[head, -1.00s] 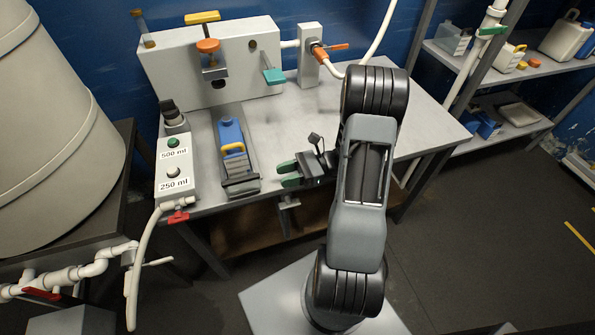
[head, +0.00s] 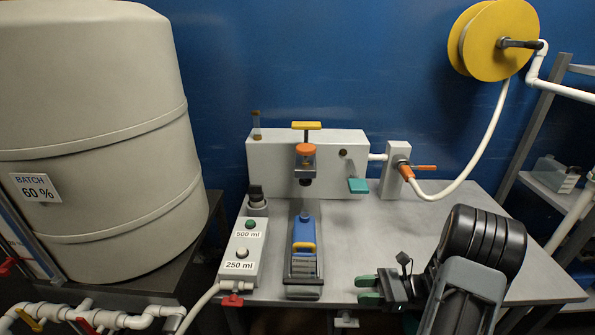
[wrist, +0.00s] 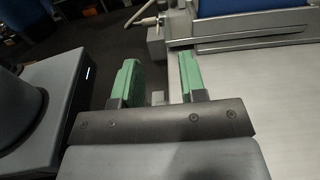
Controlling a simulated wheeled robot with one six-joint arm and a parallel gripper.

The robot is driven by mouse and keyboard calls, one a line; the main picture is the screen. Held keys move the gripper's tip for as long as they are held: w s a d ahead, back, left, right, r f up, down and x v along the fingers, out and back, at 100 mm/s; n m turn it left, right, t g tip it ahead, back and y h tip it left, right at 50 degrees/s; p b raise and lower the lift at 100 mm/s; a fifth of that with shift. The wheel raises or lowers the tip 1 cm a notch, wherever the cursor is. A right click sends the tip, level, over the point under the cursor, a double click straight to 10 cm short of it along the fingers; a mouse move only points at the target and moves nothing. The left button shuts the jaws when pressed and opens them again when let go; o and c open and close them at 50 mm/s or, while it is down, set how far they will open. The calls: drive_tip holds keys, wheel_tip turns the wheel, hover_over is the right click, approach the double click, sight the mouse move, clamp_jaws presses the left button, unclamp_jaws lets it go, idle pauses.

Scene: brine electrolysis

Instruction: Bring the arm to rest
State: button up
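My gripper (head: 369,289) is at the front edge of the grey bench in the head view, its green fingers pointing left. In the wrist view the two green fingers (wrist: 157,83) stand apart with nothing between them. My folded arm (head: 474,262) fills the lower right of the head view. A blue bottle (head: 304,229) with a yellow handle lies or stands in a grey tray (head: 303,292) left of my gripper, apart from it.
A button box (head: 238,258) marked 500 ml and 250 ml stands left of the tray. A white unit (head: 262,165) with an orange knob is behind. A large tank (head: 90,130) stands left. A yellow reel (head: 499,42) hangs on the wall. The bench (head: 400,228) is clear right of the tray.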

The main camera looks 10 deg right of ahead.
drive_tip(key=s+a+r+n+h+p, duration=0.2)
drive_tip(key=r+n+h+p, duration=0.1)
drive_tip(key=r+n+h, duration=0.2)
drive_tip(key=s+a+r+n+h+p, duration=0.2)
drive_tip(key=a+r+n+h+p, duration=0.1)
drive_tip(key=r+n+h, duration=0.3)
drive_tip(key=s+a+r+n+h+p, duration=0.2)
drive_tip(key=r+n+h, duration=0.4)
drive_tip(key=r+n, duration=0.3)
wheel_tip(320, 180, up, 2)
drive_tip(key=a+p, duration=0.1)
drive_tip(key=p, duration=0.1)
drive_tip(key=shift+s+r+p, duration=0.2)
drive_tip(key=shift+s+p, duration=0.05)
drive_tip(key=shift+p, duration=0.15)
